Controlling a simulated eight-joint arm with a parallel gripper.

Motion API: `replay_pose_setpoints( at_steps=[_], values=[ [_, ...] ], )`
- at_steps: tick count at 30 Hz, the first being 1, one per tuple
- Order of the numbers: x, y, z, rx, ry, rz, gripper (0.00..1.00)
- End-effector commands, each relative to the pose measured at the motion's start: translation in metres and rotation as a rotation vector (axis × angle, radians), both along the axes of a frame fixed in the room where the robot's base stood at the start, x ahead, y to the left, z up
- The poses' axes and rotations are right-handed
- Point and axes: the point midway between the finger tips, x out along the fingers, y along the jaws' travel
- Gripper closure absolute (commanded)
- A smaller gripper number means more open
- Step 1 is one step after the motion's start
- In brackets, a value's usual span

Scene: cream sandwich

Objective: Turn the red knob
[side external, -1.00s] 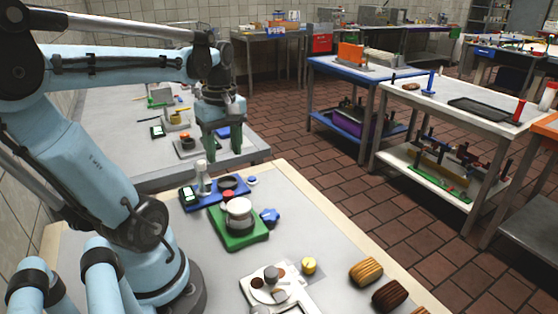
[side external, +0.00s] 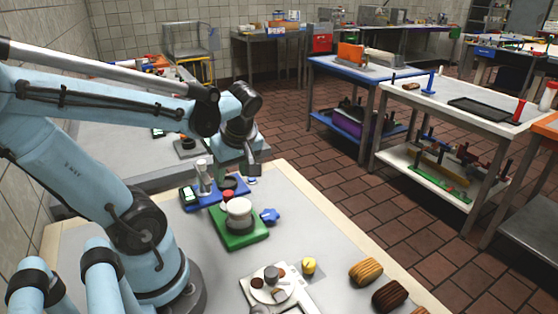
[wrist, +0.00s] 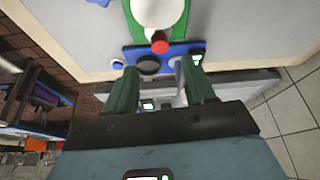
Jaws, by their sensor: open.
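The red knob (side external: 228,194) sits at the near edge of a blue device (side external: 203,200), by a green base. In the wrist view the red knob (wrist: 160,43) shows as a small red cylinder between the blue device (wrist: 180,52) and the white round part. My gripper (side external: 239,170) is above the far end of the blue device, apart from the knob. In the wrist view its two green fingers (wrist: 160,68) are spread with nothing held between them. The knob lies beyond the fingertips there.
A green base (side external: 242,240) carries a white-topped round part (side external: 239,209), with a blue star-shaped knob (side external: 270,215) beside it. A plate (side external: 268,284), a yellow piece (side external: 308,265) and brown ridged pieces (side external: 366,271) lie nearer. The table's right middle is fairly clear.

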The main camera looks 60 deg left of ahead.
Motion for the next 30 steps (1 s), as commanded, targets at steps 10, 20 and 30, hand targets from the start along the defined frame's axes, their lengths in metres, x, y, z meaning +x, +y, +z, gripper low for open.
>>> replay_pose_setpoints(
  at_steps=[10,20,30],
  values=[
    [-0.001,0.015,-0.035,-0.001,0.000,0.001,0.46],
    [-0.003,0.026,-0.062,-0.001,0.000,0.001,0.46],
    [-0.004,0.029,-0.071,-0.001,0.001,-0.001,0.46]
  ],
)
